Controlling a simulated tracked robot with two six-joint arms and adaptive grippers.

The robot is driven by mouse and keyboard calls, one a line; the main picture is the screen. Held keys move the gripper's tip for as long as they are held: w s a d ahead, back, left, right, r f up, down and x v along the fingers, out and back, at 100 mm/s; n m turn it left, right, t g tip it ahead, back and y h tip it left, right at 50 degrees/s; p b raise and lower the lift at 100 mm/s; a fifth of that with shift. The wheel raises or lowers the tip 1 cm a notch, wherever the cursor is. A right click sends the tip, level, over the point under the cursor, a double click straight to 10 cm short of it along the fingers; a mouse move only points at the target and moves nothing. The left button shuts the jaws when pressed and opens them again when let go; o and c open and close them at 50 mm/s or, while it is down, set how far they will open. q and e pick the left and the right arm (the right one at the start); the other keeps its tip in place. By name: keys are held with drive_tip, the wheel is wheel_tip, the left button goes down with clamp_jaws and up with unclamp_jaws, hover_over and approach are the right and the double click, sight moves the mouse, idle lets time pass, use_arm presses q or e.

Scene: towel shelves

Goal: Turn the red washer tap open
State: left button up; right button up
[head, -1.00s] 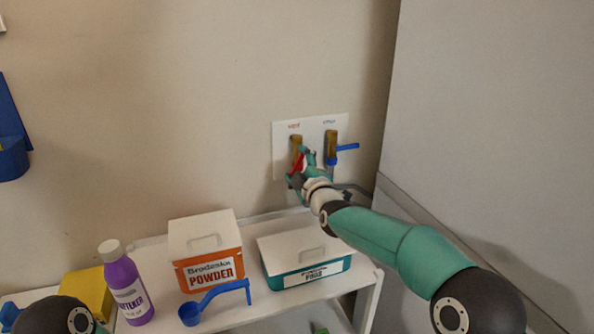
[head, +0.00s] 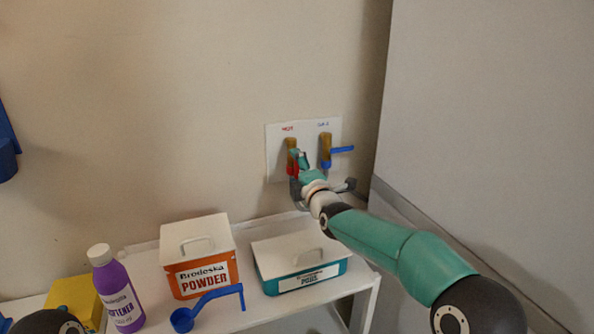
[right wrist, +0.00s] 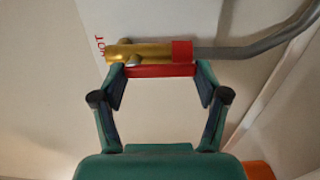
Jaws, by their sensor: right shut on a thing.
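The red washer tap (head: 293,168) is on a white wall plate marked HOT, with a brass body. In the right wrist view its red lever (right wrist: 160,71) lies alongside the brass body, roughly in line with the grey hose. My right gripper (head: 299,166) is at the tap. In the right wrist view the right gripper (right wrist: 160,75) has its fingertips at the two ends of the red lever and is shut on it. The gripper partly hides the tap in the head view. My left gripper is out of view.
A second tap with a blue lever (head: 341,149) pointing right is close beside the gripper. Below stands a white shelf (head: 250,318) with a powder box (head: 200,278), a teal box (head: 303,280), a blue scoop (head: 184,318) and a purple bottle (head: 122,300). A large grey panel (head: 490,130) rises at the right.

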drive_tip(key=shift+a+f, duration=0.2)
drive_tip(key=shift+f, duration=0.25)
drive_tip(key=o, duration=1)
drive_tip(key=shift+o, duration=0.7)
drive_tip(key=shift+d+r, duration=0.1)
drive_tip(key=shift+r, duration=0.15)
drive_tip(key=v, duration=1.2)
